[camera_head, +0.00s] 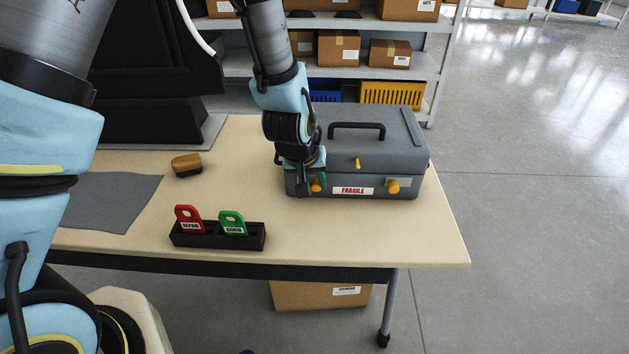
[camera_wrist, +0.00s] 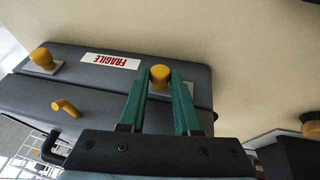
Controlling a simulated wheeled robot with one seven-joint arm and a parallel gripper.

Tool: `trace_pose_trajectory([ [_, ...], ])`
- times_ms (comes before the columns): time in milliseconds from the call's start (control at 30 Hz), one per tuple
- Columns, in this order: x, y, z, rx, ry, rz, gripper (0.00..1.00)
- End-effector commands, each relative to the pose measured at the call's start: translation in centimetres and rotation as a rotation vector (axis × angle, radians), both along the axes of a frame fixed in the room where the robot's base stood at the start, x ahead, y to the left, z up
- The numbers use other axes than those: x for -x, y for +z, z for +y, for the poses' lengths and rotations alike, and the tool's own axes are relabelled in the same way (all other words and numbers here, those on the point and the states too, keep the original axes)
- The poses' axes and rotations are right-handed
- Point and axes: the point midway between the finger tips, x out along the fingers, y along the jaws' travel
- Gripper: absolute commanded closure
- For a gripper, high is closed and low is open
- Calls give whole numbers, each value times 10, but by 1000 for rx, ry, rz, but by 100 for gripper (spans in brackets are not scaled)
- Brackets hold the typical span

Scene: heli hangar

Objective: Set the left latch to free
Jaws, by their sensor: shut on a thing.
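The grey case (camera_head: 408,155) stands closed on the table, with a FRAGILE label (camera_head: 352,191) on its front. The left latch has a yellow knob (camera_head: 316,186) on the front left of the case. It also shows in the wrist view (camera_wrist: 160,73), where the picture is turned over. My gripper (camera_head: 309,182) is at this knob, its green fingers (camera_wrist: 161,78) shut on either side of it. The right latch knob (camera_head: 393,186) is free of my gripper and shows at the left of the wrist view (camera_wrist: 42,58). A small yellow lever (camera_head: 358,163) sits between them, higher up.
A black rack (camera_head: 218,237) with a red tag (camera_head: 188,218) and a green tag (camera_head: 232,223) stands at the table's front. A wooden-topped brush (camera_head: 186,163) and a grey mat (camera_head: 110,205) lie left. Shelves with boxes stand behind. The table front before the case is clear.

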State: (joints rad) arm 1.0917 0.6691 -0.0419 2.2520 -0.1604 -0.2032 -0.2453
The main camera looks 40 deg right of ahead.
Motion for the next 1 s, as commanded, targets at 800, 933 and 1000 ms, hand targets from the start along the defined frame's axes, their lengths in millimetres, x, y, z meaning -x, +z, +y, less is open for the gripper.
trace_pose_trajectory([
  [800, 0, 0, 0, 0, -1, 0, 100],
  [933, -3, -1, 4, 0, 1, 0, 100],
  [1000, -7, -1, 8, 1, 1, 0, 100],
])
